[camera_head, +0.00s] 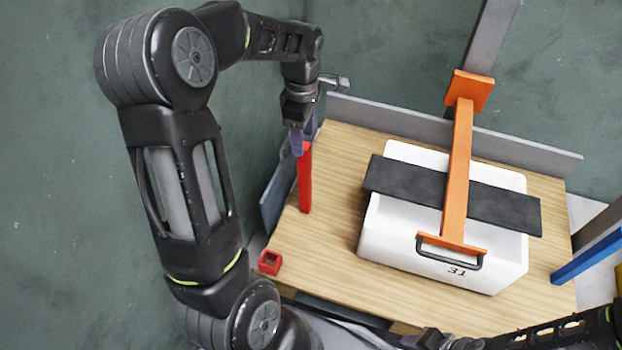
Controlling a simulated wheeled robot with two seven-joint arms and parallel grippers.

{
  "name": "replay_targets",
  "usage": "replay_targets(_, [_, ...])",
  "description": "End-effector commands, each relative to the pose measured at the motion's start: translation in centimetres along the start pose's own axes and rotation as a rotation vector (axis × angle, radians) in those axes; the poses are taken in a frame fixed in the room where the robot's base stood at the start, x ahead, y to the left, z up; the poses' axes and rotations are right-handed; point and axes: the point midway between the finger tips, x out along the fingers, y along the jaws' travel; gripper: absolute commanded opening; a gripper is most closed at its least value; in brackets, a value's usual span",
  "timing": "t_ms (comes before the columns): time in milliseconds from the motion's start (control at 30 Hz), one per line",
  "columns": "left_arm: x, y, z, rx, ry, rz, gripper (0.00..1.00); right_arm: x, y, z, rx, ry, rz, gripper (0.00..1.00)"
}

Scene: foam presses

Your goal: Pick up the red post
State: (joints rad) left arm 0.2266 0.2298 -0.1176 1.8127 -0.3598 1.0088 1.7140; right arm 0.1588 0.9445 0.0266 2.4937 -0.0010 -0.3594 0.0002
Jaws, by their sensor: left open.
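The red post (304,185) stands upright near the left edge of the wooden table. My left gripper (303,138) points down from above, with its purple fingers at the top end of the post. It is open. One finger overlaps the post's top left side in the view; I cannot tell whether the fingers touch the post or straddle it. My right arm comes in low from the right. The dark part at its end, at the bottom edge (432,340), is too small and cut off to show its jaws.
A white bin (390,245) marked 31 stands mid-table, with a dark foam slab (395,180) across it under an orange press arm (459,165). A small red square socket (270,262) sits at the front left corner. A blue post (590,255) is at right. A grey wall (400,120) borders the back.

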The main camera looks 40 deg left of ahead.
Motion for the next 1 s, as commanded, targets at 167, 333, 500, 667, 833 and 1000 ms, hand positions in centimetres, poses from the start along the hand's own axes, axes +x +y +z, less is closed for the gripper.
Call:
replay_targets(167, [1.9, 0.0, 0.0, -0.001, 0.0, -0.001, 0.53, 1.8, 0.7, 0.1, 0.002, -0.002, 0.001, 0.34])
replay_targets(333, [3.3, -0.1, 0.0, -0.003, 0.0, -0.001, 0.53, 3.1, 1.2, 0.1, 0.003, -0.001, 0.001, 0.34])
replay_targets(500, [3.8, -0.1, 0.0, -0.004, 0.0, -0.002, 0.53, 3.5, 1.4, 0.1, 0.004, 0.0, 0.001, 0.34])
replay_targets(667, [3.7, -0.1, 0.0, -0.004, 0.0, -0.002, 0.53, 3.4, 1.4, 0.1, 0.004, 0.0, 0.001, 0.34])
replay_targets(833, [3.8, -0.1, 0.0, -0.004, 0.0, -0.002, 0.53, 3.4, 1.4, 0.1, 0.003, 0.0, 0.001, 0.34])
replay_targets(1000, [5.4, -0.1, 0.0, -0.003, 0.001, -0.004, 0.53, 3.9, 1.7, -0.1, 0.005, 0.002, 0.002, 0.34])
